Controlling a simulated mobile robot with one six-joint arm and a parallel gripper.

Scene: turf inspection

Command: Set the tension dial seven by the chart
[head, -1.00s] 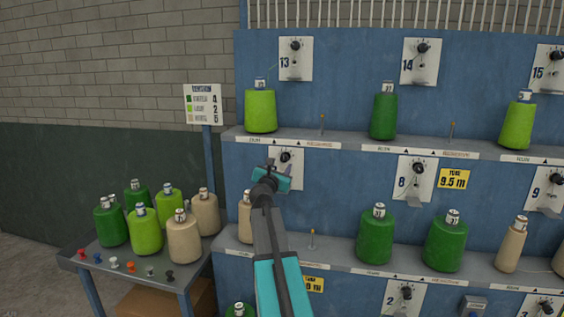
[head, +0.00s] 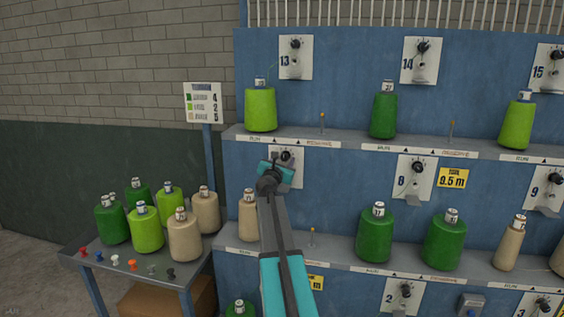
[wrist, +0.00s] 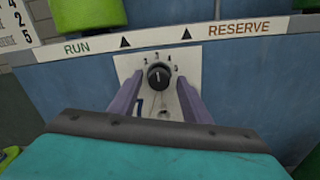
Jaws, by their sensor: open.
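The dial on the white plate (head: 286,156) is partly covered by my gripper (head: 272,170) in the head view; the plate's number is hidden there. In the wrist view the black knob (wrist: 158,77) shows with scale numbers around its top, its white mark pointing about straight up. My gripper (wrist: 158,92) is open, its two purple fingers on either side of the knob; I cannot tell if they touch it. The chart (head: 203,103) on the post pairs dark green with 4, lime with 2 and beige with 5. A beige cone (head: 249,214) stands on the shelf below the plate.
A shelf edge (wrist: 215,30) labelled RUN and RESERVE runs above the dial. A side table (head: 140,262) at left holds several cones and coloured pegs. Dial 8's plate (head: 414,178) and a yellow 9.5 m card (head: 454,178) are to the right.

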